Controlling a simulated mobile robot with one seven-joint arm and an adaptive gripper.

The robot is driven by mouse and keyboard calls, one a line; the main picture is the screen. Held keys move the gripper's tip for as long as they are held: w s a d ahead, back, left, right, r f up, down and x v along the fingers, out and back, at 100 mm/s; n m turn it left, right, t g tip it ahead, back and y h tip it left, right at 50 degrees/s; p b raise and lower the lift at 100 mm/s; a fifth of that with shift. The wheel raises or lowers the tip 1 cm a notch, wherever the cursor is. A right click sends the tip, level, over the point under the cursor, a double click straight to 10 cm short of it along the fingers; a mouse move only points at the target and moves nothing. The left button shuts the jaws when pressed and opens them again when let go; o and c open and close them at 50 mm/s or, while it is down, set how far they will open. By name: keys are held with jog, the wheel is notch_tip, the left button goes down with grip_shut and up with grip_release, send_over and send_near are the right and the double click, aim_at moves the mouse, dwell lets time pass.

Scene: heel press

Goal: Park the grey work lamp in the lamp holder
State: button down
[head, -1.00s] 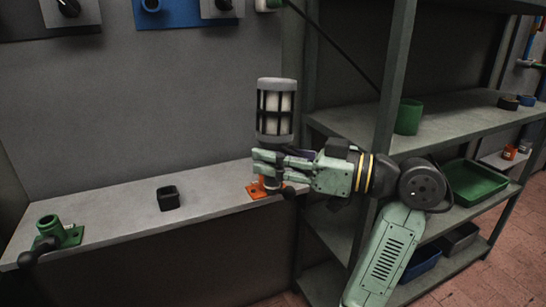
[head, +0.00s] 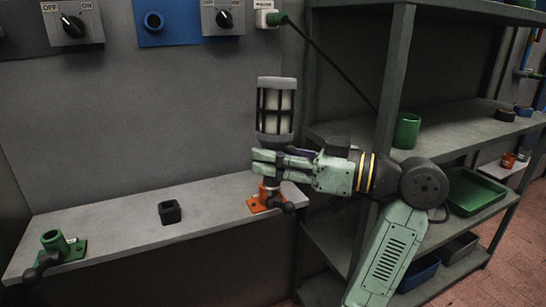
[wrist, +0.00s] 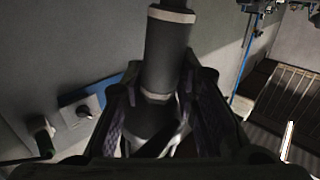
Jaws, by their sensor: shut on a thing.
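The grey work lamp (head: 275,108) has a pale cylinder inside a dark cage with grey end caps. It stands upright in my gripper (head: 268,163), which is shut on its lower part. The lamp's grey body also shows between my fingers in the wrist view (wrist: 167,60). Directly below my gripper in the head view is an orange clamp-like stand (head: 262,203) with a dark handle, on the bench. A similar green stand (head: 60,246) is at the bench's left end. Which one is the lamp holder is unclear.
A black square cup (head: 170,212) sits on the grey bench (head: 115,222), with clear bench around it. Switch panels (head: 72,25) and a blue panel (head: 170,22) hang on the wall. A metal shelf rack (head: 335,133) stands close right, with a green cup (head: 407,131) and green tray (head: 472,190).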

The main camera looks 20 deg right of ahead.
jog(key=x, duration=2.6)
jog(key=shift+w, duration=0.7)
dwell(0.5)
jog(key=shift+d, duration=0.1)
notch_tip(320, 180, down, 9)
jog(key=b, duration=0.6)
jog(key=shift+b, duration=0.3)
dwell(1.2)
jog(key=shift+n+b, duration=0.8)
jog(key=shift+b, duration=0.05)
dwell(0.7)
